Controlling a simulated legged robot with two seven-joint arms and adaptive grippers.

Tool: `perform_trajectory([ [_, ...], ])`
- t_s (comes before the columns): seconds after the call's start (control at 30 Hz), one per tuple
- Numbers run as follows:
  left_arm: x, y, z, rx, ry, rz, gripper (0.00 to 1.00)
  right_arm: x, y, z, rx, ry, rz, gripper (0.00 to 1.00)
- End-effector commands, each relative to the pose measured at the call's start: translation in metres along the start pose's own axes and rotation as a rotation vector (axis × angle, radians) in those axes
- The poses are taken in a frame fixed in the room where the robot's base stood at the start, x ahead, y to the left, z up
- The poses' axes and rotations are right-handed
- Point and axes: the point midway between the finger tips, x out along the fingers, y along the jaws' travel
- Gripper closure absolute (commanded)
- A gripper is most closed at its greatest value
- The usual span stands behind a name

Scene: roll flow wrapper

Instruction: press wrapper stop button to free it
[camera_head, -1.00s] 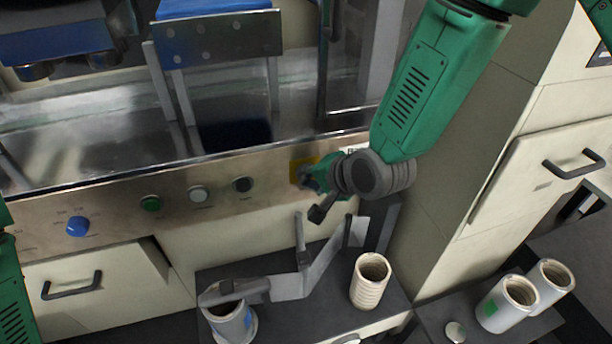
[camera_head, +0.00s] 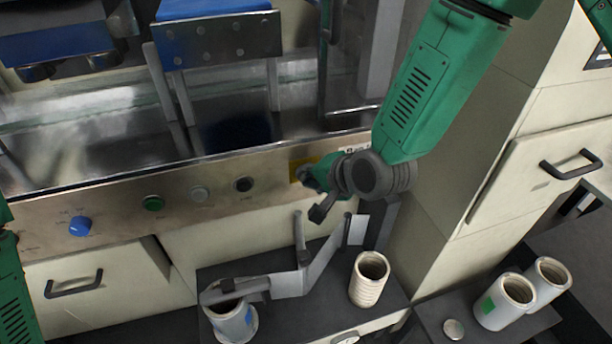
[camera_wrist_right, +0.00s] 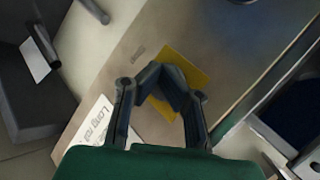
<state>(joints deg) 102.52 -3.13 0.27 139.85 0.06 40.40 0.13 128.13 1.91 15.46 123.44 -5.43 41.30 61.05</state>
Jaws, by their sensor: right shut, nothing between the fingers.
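My right gripper (camera_head: 312,180) is at the right end of the wrapper's steel control panel (camera_head: 110,209), in front of a yellow plate (camera_head: 294,171). In the right wrist view its fingers (camera_wrist_right: 166,76) are closed together with nothing between them, over the yellow plate (camera_wrist_right: 187,61). No stop button shows on the visible part of the plate; the fingers hide its middle. I cannot tell whether the fingertips touch it. Only part of my left arm shows at the left edge; its gripper is out of view.
The panel also carries a blue knob (camera_head: 80,226), a green button (camera_head: 154,203), a pale button (camera_head: 199,194) and a black button (camera_head: 243,184). Below stand a grey bracket (camera_head: 290,283) and a ribbed cream roll (camera_head: 368,280). A cabinet (camera_head: 470,150) is at the right.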

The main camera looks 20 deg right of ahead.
Motion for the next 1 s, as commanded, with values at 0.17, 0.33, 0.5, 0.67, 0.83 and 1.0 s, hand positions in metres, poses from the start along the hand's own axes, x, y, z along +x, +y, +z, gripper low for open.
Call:
perform_trajectory([
  [0.17, -0.006, 0.0, 0.0, 0.0, 0.0, 0.0, 1.0, -0.014, 0.008, 0.008, 0.003, 0.001, 0.001, 1.0],
  [0.33, -0.009, 0.0, -0.001, 0.0, 0.0, 0.0, 1.0, -0.026, 0.019, 0.018, 0.002, -0.002, 0.005, 1.0],
  [0.5, -0.011, 0.0, -0.001, 0.0, 0.0, 0.0, 1.0, -0.036, 0.027, 0.026, 0.002, -0.002, 0.006, 1.0],
  [0.67, -0.011, 0.0, -0.001, 0.0, 0.0, 0.0, 1.0, -0.04, 0.03, 0.029, 0.002, -0.002, 0.005, 1.0],
  [0.83, -0.011, 0.0, -0.001, 0.0, 0.0, 0.0, 1.0, -0.04, 0.03, 0.029, 0.001, -0.002, 0.005, 1.0],
  [1.0, -0.011, 0.0, -0.001, 0.0, 0.0, 0.0, 1.0, -0.04, 0.03, 0.029, 0.001, -0.002, 0.006, 1.0],
])
